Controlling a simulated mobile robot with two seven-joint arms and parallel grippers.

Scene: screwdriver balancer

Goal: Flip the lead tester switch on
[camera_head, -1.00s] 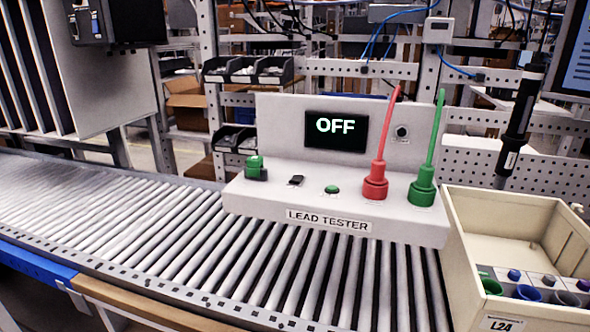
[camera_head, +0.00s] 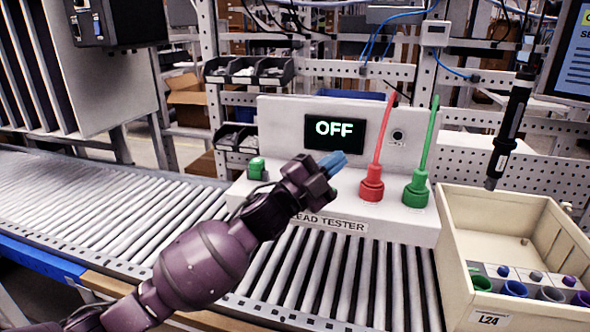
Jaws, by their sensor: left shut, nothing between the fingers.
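The white lead tester (camera_head: 280,120) stands on the roller conveyor, and its screen (camera_head: 335,131) reads OFF. A green connector block (camera_head: 257,168) sits at its left end. A red plug (camera_head: 371,184) and a green plug (camera_head: 416,189) with leads stand upright on its right. My left arm and gripper hide the small black switch, the green button and part of the LEAD TESTER label (camera_head: 335,223). My right gripper is out of view.
A beige crate (camera_head: 490,225) labelled L24, with several coloured cups, stands right of the tester. A dark screwdriver (camera_head: 510,125) hangs above its left back corner. The roller conveyor (camera_head: 80,200) is clear on the left.

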